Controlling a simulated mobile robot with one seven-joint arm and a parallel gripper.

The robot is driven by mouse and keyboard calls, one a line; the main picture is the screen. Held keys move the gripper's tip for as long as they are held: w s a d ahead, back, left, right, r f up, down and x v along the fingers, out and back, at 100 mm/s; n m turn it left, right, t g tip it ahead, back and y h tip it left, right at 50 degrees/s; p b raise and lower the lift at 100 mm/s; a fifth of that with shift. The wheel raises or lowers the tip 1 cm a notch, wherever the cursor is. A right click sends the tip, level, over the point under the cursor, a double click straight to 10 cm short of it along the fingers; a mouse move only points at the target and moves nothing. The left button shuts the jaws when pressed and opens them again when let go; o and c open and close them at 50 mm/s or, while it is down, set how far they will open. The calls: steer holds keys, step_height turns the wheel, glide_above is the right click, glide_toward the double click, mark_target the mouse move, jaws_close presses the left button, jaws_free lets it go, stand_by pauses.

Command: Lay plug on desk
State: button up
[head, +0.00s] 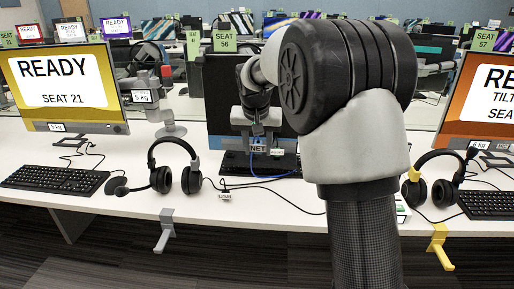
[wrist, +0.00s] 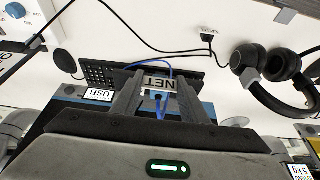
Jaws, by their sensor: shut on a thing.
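My gripper (head: 258,130) is in front of the dark middle monitor (head: 224,110), raised above the desk (head: 185,195). In the wrist view its two fingers (wrist: 160,88) are closed around a small plug (wrist: 160,97) with a blue cable (wrist: 165,68). The plug is mostly hidden between the fingers. A NET label (head: 258,148) shows at the fingertips; I cannot tell whether it is on the plug or behind it. The blue cable (head: 268,178) loops down toward the desk. Another cable end tagged USB (head: 224,196) lies on the desk near the front edge.
A black keyboard (head: 236,163) lies under the gripper. Headphones stand left (head: 173,168) and right (head: 440,180) of this seat. Clamped hooks, grey (head: 165,230) and yellow (head: 439,245), hang at the front edge. Bare desk lies between them, crossed by a black cable.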

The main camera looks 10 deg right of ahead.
steer(key=shift+s, duration=0.75)
steer(key=shift+f+b, duration=0.1)
steer(key=shift+b, duration=0.2)
steer(key=shift+f+b, duration=1.2)
steer(key=shift+f, duration=7.7)
